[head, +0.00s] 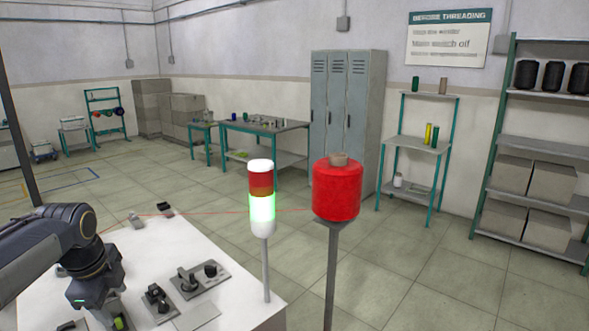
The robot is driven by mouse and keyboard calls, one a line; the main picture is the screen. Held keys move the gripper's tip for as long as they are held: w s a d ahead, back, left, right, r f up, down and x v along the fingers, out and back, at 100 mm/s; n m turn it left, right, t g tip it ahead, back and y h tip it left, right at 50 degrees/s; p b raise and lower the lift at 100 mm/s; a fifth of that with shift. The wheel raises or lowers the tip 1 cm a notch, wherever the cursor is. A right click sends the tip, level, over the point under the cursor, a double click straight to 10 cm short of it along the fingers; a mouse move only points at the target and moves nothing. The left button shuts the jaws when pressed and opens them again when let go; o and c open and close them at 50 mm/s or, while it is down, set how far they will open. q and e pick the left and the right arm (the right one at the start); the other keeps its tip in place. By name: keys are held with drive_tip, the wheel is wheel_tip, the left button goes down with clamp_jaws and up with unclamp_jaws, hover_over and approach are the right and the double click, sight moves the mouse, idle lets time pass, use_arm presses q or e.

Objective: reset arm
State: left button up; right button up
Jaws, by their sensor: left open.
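My left arm comes in from the left, and my left gripper (106,314) points down over the front left of the white machine table (235,310). Its jaws are open; the fingertips are partly cut off at the bottom edge. A small yellow-green thing (119,323) shows by the fingers; I cannot tell whether they touch it. A red thread spool (337,190) stands upright on a grey post at the table's right. A thin red thread runs left from it across the table. My right gripper is not in view.
A signal tower (262,205) with a lit green section stands at the table's right edge. Dark control fittings (188,280) sit on the tabletop right of my gripper. Grey lockers (345,110), a workbench (265,127) and shelves stand far back. The floor between is clear.

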use_arm(q)
drive_tip(key=s+d+f+n+t+h, duration=0.1)
drive_tip(key=s+d+f+n+h, duration=0.1)
drive_tip(key=s+d+n, duration=0.6)
drive_tip(key=s+d+f+n+t+h, duration=0.1)
drive_tip(key=s+d+f+n+h, duration=0.1)
drive_tip(key=s+d+f+n, duration=0.3)
drive_tip(key=s+d+n, duration=0.3)
drive_tip(key=s+n, duration=0.2)
drive_tip(key=s, duration=0.2)
drive_tip(key=shift+s+d+f, duration=0.3)
drive_tip(key=shift+s+d, duration=0.05)
drive_tip(key=shift+d, duration=0.05)
